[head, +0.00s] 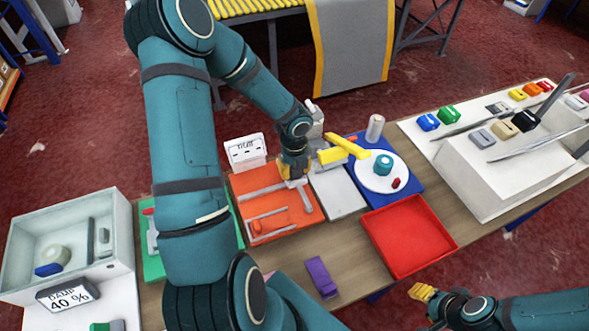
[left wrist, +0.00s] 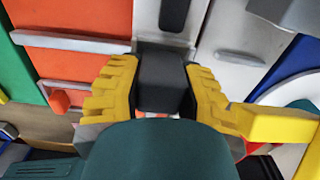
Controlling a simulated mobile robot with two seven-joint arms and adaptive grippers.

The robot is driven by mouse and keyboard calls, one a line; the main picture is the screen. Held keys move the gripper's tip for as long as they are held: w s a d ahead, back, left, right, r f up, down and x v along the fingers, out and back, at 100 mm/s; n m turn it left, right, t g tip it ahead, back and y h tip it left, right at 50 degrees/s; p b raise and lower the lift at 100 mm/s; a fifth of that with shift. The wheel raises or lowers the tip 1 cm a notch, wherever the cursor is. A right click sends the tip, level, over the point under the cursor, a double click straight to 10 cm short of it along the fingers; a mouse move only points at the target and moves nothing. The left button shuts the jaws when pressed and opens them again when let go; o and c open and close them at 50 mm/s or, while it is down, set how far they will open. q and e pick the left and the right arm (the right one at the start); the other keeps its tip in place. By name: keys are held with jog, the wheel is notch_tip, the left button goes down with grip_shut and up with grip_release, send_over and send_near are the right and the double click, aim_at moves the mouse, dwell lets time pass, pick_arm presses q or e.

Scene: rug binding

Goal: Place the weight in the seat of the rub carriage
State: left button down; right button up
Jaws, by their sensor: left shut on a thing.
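My left gripper (head: 291,176) is over the right part of the orange board (head: 244,184), pointing down. In the left wrist view its yellow ribbed fingers (left wrist: 163,85) are closed on both sides of a dark grey block, which I take for the weight (left wrist: 162,88). A pale grey piece with a dark slot (left wrist: 174,14) lies just beyond the block; it may be the rub carriage, but the gripper hides much of it. Whether the block touches it, I cannot tell. My right gripper (head: 424,292) is at the lower right, off the table, too small to judge.
A yellow bar (head: 347,145) stands close to the right of my left gripper. Beyond are a white disc (head: 366,182) on a blue board and a red tray (head: 436,262). A purple block (head: 321,277) lies near the front edge. A white box (head: 119,262) stands at left.

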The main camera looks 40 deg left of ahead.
pick_arm(q)
jog(key=shift+f, duration=0.1)
jog(key=c, duration=0.7)
grip_release()
notch_tip(320, 180, up, 12)
jog(key=p, duration=0.2)
jog(key=shift+p, duration=0.4)
